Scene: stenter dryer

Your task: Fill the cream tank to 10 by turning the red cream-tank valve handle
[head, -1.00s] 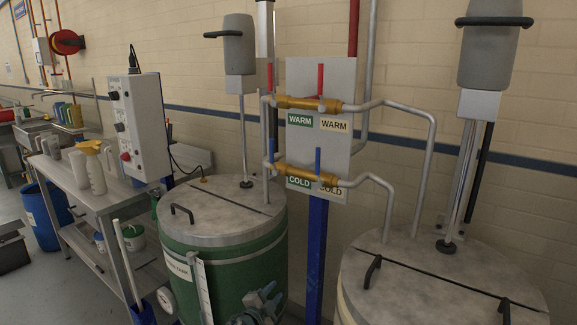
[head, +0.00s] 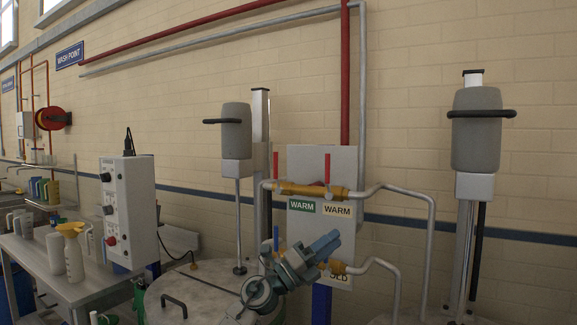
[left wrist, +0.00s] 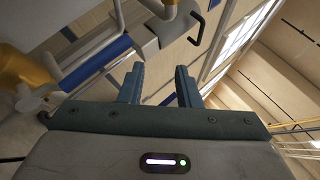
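The red cream-tank valve handle (head: 327,168) stands upright at the right end of the upper brass valve, above the cream WARM label (head: 337,210). A second red handle (head: 276,165) stands upright at the left end, on the green-label side. My left gripper (head: 331,240) is below the upper valve, in front of the lower COLD valve, which it partly hides. In the left wrist view, its two fingers (left wrist: 159,84) are apart with nothing between them. A blue handle (left wrist: 95,65) shows left of the fingers there. My right gripper is out of view.
Grey pipes (head: 405,195) curve down right of the valve panel (head: 305,160). The green tank's lid (head: 185,295) is at the bottom centre-left. Grey mixers stand left (head: 236,130) and right (head: 477,130). A control box (head: 128,210) is beside the table at left.

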